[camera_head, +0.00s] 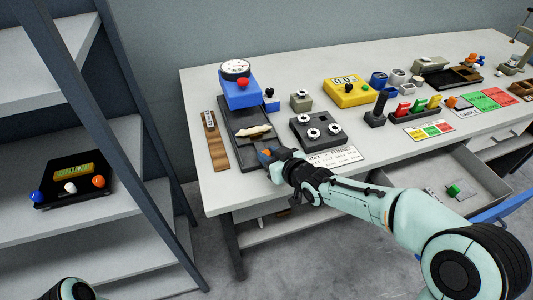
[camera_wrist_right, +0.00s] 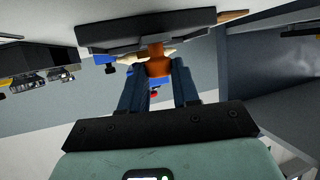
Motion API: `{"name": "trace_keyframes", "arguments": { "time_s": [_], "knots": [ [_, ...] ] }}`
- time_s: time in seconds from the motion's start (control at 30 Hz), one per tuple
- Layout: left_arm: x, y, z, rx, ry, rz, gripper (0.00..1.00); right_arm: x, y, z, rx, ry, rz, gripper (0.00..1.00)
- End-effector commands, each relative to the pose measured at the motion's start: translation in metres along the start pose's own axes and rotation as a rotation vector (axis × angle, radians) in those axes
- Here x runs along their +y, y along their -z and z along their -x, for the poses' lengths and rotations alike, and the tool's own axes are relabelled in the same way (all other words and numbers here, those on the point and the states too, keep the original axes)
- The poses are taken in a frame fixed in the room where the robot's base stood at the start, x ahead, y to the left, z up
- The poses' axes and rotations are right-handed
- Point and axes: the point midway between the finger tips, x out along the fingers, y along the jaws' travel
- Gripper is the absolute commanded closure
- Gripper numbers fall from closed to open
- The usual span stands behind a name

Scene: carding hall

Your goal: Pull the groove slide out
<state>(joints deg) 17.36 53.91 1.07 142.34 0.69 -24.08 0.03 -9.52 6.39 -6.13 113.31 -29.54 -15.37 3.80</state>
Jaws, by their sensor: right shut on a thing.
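The groove slide device has a long dark base (camera_head: 243,152) near the left end of the table, with a blue block (camera_head: 240,92) and a round white dial (camera_head: 235,68) at its far end. A cream tuft (camera_head: 252,130) lies across the base. My right gripper (camera_head: 268,156) is at the base's near end, shut on an orange knob (camera_wrist_right: 158,64), which shows between the fingers in the wrist view. The fingers partly hide the knob in the head view, and I cannot tell how far the slide is out. My left gripper is out of view.
A wooden strip (camera_head: 214,140) lies left of the base. A dark block with white knobs (camera_head: 318,131) and a white card (camera_head: 335,157) are to the right. A yellow meter (camera_head: 350,90) stands behind. A shelf rack (camera_head: 95,132) stands left of the table; an open drawer (camera_head: 440,185) is at right.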

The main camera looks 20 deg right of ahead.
Motion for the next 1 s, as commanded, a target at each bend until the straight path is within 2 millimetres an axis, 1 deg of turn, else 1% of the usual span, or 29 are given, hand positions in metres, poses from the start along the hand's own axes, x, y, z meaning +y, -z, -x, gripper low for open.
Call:
{"name": "trace_keyframes", "arguments": {
  "time_s": [0.1,0.33,0.37,0.4,0.43,0.77,0.87,0.97,1.0],
  "knots": [
    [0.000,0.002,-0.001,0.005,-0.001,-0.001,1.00,-0.002,-0.003,0.004,-0.005,0.002,0.001,1.00],
    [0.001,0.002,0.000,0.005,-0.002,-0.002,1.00,-0.002,-0.003,0.004,-0.009,0.003,0.001,1.00],
    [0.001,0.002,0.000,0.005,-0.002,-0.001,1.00,-0.002,-0.003,0.004,-0.010,0.003,0.001,0.66],
    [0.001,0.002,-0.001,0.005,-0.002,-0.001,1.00,-0.003,-0.004,0.004,-0.010,0.003,0.001,0.53],
    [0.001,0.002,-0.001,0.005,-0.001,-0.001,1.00,-0.002,-0.003,0.004,-0.009,0.003,0.001,0.44],
    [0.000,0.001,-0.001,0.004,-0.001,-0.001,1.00,-0.002,-0.002,0.005,-0.004,0.002,0.001,0.44],
    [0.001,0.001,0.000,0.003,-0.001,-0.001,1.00,-0.001,0.000,0.014,-0.002,0.000,0.001,0.44],
    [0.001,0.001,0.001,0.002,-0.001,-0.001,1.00,-0.001,0.000,0.030,-0.002,0.000,0.002,0.44],
    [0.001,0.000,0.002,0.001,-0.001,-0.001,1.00,-0.001,0.000,0.039,-0.001,-0.001,0.002,0.44]
  ]
}}
